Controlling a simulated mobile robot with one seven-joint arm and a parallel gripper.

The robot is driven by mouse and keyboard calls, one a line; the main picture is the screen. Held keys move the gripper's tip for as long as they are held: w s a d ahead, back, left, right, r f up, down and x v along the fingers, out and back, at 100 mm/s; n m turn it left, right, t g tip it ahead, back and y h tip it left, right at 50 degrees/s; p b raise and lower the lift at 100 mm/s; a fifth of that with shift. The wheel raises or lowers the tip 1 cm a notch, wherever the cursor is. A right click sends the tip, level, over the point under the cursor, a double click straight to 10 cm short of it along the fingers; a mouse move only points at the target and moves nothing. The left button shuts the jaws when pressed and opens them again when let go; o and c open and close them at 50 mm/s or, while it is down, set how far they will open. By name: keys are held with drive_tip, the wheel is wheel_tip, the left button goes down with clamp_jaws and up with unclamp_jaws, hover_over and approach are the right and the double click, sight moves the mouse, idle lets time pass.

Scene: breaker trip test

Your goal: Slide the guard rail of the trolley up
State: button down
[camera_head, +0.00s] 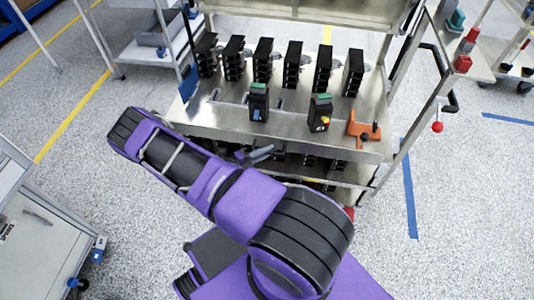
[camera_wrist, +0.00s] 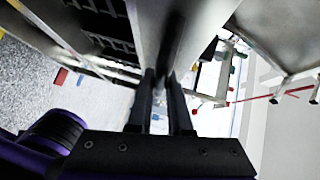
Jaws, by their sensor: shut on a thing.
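The steel trolley (camera_head: 290,135) stands in front of me in the head view. Its guard rail (camera_head: 340,182) is a thin metal bar running across the front, below the edge of the top shelf. My gripper (camera_wrist: 163,78) shows in the wrist view with its two dark fingers close together, shut on the rail. The gripped part is dark and mostly hidden between the fingertips. A broad grey metal surface rises just beyond them. In the head view my purple arm covers the left front of the trolley, and the fingers are hard to make out there.
A grey cabinet (camera_head: 45,235) stands at left, a shelf cart (camera_head: 155,50) behind.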

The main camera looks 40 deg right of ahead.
drive_tip(key=shift+w+r, duration=0.1)
drive_tip(key=shift+r, duration=0.2)
drive_tip(key=c, duration=0.8)
unclamp_jaws()
drive_tip(key=shift+c, duration=0.2)
drive_tip(key=shift+a+f, duration=0.1)
drive_tip(key=shift+a, duration=0.05)
drive_tip(key=shift+a, duration=0.35)
drive_tip(key=a+r, duration=0.1)
drive_tip(key=a, duration=0.7)
drive_tip(key=w+a+r, duration=0.1)
drive_tip(key=a, duration=0.7)
drive_tip(key=shift+w+a+r, duration=0.15)
drive_tip(key=shift+w+r, duration=0.1)
drive_tip(key=shift+r, duration=0.05)
